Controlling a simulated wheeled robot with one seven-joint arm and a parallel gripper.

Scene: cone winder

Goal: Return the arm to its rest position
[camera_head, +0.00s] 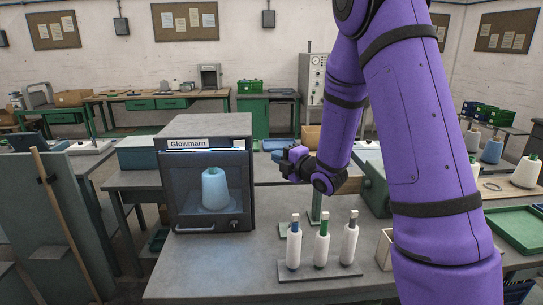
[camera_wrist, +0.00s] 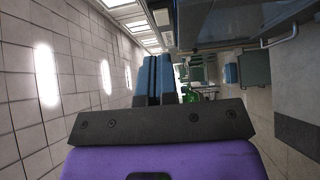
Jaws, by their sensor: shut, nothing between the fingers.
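My purple arm reaches in from the upper right in the head view. My gripper (camera_head: 286,166) is above the table, just right of the dark Glowmarn cabinet (camera_head: 247,180). It points left toward the cabinet and looks apart from it. In the wrist view my gripper (camera_wrist: 152,62) has its two blue-grey fingers close together, with nothing seen between them. A pale blue cone of yarn (camera_head: 215,189) stands behind the cabinet's closed window.
Three white bobbins (camera_head: 321,244) stand upright on a grey rack (camera_head: 290,272) below my gripper. Several yarn cones (camera_head: 526,172) stand at the right near a green tray (camera_head: 520,228). A small open box (camera_head: 385,247) sits beside my arm. The table's front left is clear.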

